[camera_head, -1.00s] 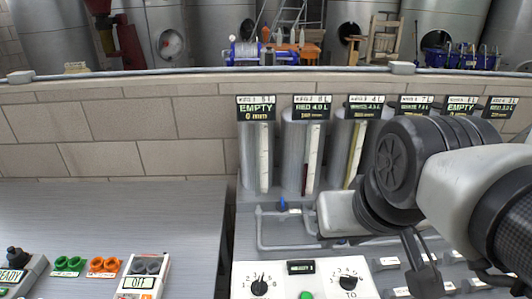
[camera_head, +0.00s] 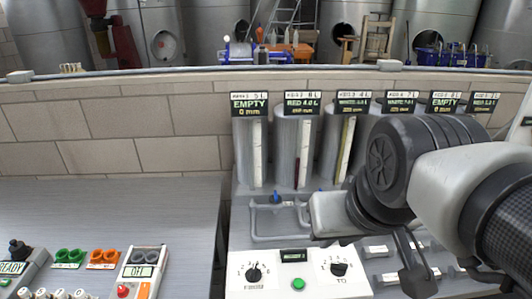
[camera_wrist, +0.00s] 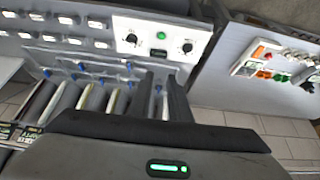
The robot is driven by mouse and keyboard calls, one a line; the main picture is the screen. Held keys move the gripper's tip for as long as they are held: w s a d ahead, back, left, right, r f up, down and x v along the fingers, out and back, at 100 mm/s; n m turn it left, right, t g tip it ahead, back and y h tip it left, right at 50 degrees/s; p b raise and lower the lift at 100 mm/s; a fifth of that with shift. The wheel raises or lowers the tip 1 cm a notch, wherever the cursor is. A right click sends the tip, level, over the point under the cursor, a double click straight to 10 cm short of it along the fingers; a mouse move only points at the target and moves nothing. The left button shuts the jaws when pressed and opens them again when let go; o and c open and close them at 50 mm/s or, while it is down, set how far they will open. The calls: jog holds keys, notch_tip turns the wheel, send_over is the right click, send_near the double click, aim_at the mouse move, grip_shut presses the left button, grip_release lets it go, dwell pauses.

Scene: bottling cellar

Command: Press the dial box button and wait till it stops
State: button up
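The dial box (camera_head: 262,286) is a white panel at the bottom middle of the head view, with a FROM dial (camera_head: 254,272), a TO dial (camera_head: 339,269), a small dark display (camera_head: 294,255) and a green button (camera_head: 298,284). In the wrist view the dial box (camera_wrist: 128,24) is at the top, its button (camera_wrist: 161,35) between the dials. My gripper (camera_head: 418,282) points down to the right of the box in the head view. In the wrist view its two fingers (camera_wrist: 160,76) stand apart with nothing between them. No contact with the button shows.
Labelled tanks with level gauges (camera_head: 294,150) stand behind the box, some marked EMPTY. Pipes with blue valves (camera_head: 276,198) run before them. Several label blocks (camera_head: 380,250) lie to the right. A grey table (camera_head: 110,215) at left holds a boxed switch panel (camera_head: 143,262).

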jog(key=shift+s, duration=0.1)
grip_shut()
dwell(1.5)
